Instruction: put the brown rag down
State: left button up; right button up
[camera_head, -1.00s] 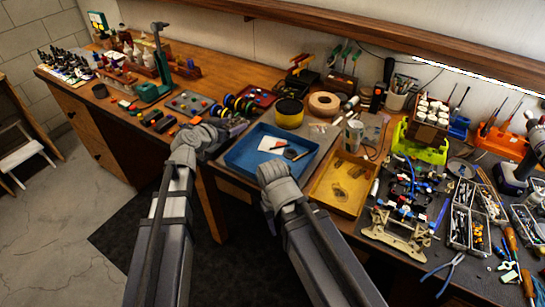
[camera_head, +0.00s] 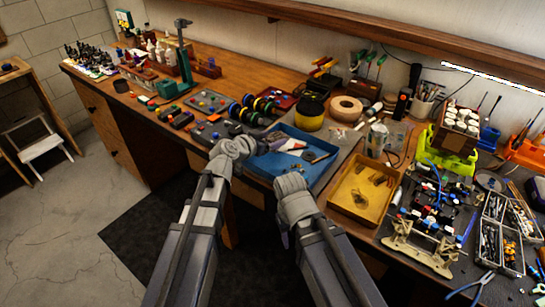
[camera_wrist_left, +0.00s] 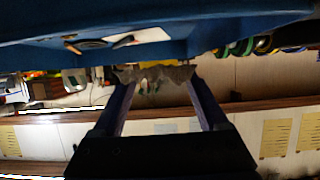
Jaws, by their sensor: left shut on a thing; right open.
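The brown rag (camera_wrist_left: 152,74) shows in the left wrist view as a crumpled grey-brown strip stretched between the fingertips of my left gripper (camera_wrist_left: 158,88). That gripper is shut on it. In the head view my left gripper (camera_head: 268,144) is at the left edge of the blue tray (camera_head: 312,178), and I cannot make out the rag there. The tray's blue wall (camera_wrist_left: 230,18) fills the top of the left wrist view, close to the rag; I cannot tell if they touch. My right gripper (camera_head: 291,186) is open in front of the tray, its fingers mostly hidden by its wrist.
The blue tray holds a white card (camera_head: 292,145) and dark tools. A yellow tray (camera_head: 340,201) stands to its right. Coloured rings (camera_head: 250,112) and a yellow-and-black tub (camera_head: 310,112) stand behind. The bench (camera_head: 240,81) is crowded around the tray.

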aim_at(272, 154)
pick_arm(q)
jog(key=shift+f+b, duration=1.8)
jog(key=shift+f, duration=0.3)
jog(key=shift+f, duration=0.1)
jog(key=shift+f, duration=0.15)
jog(key=o, duration=1)
jog(key=shift+o, duration=0.2)
jog(key=shift+r, duration=0.25)
jog(key=p+v, duration=0.4)
jog(key=v, duration=0.8)
jog(key=shift+p, duration=0.35)
jog(key=shift+f, duration=0.1)
